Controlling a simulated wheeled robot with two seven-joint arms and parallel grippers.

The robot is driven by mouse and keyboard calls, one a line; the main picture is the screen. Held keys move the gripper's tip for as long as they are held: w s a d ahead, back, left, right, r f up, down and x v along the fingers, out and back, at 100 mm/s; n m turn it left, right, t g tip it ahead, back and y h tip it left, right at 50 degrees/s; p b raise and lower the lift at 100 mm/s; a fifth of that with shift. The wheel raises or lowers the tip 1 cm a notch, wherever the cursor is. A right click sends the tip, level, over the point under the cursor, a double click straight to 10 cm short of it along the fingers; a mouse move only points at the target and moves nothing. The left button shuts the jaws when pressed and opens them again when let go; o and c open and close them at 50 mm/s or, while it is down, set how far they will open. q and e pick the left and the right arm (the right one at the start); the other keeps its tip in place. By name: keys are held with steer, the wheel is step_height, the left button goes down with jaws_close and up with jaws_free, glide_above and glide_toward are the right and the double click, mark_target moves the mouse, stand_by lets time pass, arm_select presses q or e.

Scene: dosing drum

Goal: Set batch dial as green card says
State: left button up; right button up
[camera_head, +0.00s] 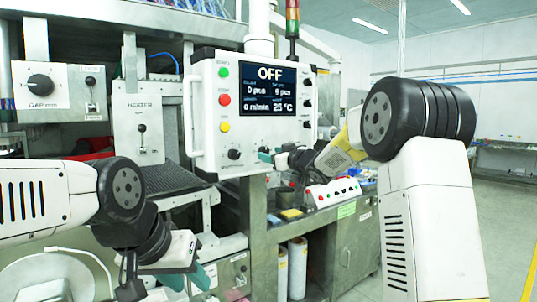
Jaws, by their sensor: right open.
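The white control panel (208,150) hangs in the middle, its screen (268,87) reading OFF. A black dial (234,154) sits at its lower left; its label and setting are too small to read. My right gripper (266,155) is open at the panel's lower edge, its teal fingertips just right of the dial; contact cannot be told. My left gripper (187,279) hangs low at the left, its teal fingertips apart and empty. A small green label (346,210) is on the grey cabinet; I cannot tell whether it is the green card.
Green, red and yellow buttons (224,99) line the panel's left side, with small black knobs on its right. Another black dial (41,84) is on a box at the far left. A white button box (333,192) stands on the bench below my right arm. Open floor lies at the right.

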mark_target(264, 151)
steer(key=shift+x, duration=1.5)
jaws_close()
